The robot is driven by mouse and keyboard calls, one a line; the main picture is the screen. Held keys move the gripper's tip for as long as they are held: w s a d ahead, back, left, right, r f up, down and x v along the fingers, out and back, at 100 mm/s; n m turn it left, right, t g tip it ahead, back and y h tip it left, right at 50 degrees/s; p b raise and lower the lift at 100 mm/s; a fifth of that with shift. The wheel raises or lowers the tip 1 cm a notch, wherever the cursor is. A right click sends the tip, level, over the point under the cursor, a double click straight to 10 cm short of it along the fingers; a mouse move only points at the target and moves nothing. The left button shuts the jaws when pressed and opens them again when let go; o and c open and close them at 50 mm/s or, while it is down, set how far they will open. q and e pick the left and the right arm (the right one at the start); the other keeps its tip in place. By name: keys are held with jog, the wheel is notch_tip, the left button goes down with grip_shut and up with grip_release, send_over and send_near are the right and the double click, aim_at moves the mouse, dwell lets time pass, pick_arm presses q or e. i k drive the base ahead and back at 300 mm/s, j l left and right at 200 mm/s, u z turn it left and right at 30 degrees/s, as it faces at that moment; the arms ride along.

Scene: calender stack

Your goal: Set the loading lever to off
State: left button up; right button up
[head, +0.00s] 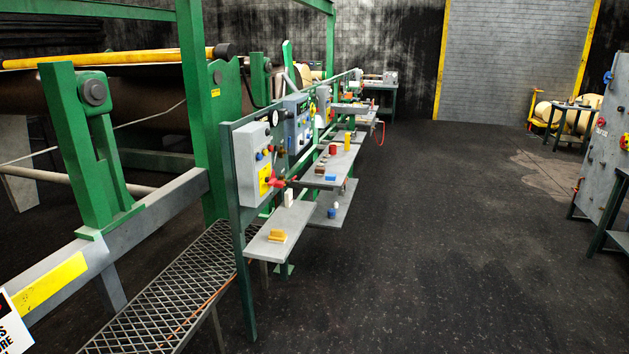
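A grey control box (250,160) hangs on the near end of a green-framed panel row, left of the middle in the head view. It carries a round gauge, small coloured knobs and a yellow label (265,181). A red lever-like handle (277,182) sticks out at its lower right. It is too small to tell whether this is the loading lever, or which setting it is at. Neither of my grippers is in view.
Grey shelves (282,222) jut out below the panels, with a yellow block (277,236) on the nearest. A mesh walkway (185,290) and green machine frame stand left. The dark floor (430,250) is open in the middle. A grey cabinet (603,150) stands right.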

aim_at(276, 148)
jog(key=i, duration=0.75)
jog(key=i+l+u, duration=0.15)
jog(key=i, duration=1.4)
jog(key=u, duration=0.05)
